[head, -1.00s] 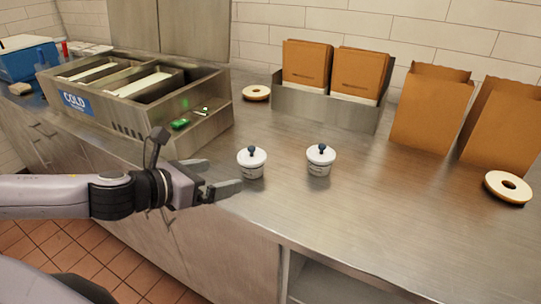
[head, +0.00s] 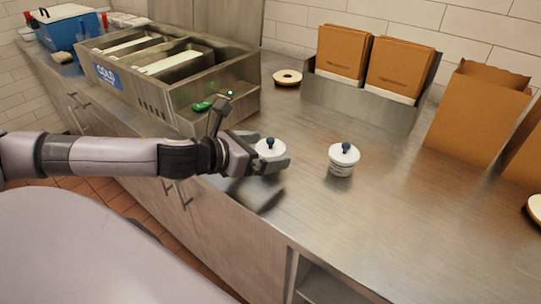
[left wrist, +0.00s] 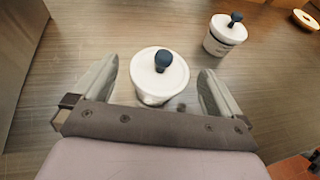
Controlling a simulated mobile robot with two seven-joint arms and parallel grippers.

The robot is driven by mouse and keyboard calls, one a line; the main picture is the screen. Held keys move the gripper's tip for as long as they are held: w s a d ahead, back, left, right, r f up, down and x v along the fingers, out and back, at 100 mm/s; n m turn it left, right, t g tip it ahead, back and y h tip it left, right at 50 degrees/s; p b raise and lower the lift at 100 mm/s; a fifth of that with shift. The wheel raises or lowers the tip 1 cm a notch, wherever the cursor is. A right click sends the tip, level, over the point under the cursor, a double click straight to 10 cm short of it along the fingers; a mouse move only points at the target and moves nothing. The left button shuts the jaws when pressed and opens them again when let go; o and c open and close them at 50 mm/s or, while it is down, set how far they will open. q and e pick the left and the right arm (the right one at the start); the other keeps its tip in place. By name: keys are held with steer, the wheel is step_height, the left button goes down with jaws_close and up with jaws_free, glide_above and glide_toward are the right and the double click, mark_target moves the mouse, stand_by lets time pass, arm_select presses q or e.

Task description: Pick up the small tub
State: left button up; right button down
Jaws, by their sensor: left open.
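Two small white tubs with dark blue knobs on their lids stand upright on the steel counter (head: 300,215). The left tub (head: 268,148) is partly hidden by my left gripper (head: 277,164) in the head view. In the left wrist view this tub (left wrist: 158,82) sits between the two open fingers (left wrist: 158,90), with a gap on each side. The other tub (head: 343,160) stands apart to the right, and it also shows in the left wrist view (left wrist: 224,36). My right gripper is not in view.
A steel cold bin unit (head: 160,85) stands left of the tubs, close to my left gripper. A holder (head: 350,106) with brown bags, a bagel (head: 287,77) and a standing paper bag (head: 480,115) are behind.

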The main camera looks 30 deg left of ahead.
mark_target(267, 150)
arm_select(q)
steer(key=shift+x, duration=1.95)
steer(key=shift+f, duration=0.1)
steer(key=c, duration=1.1)
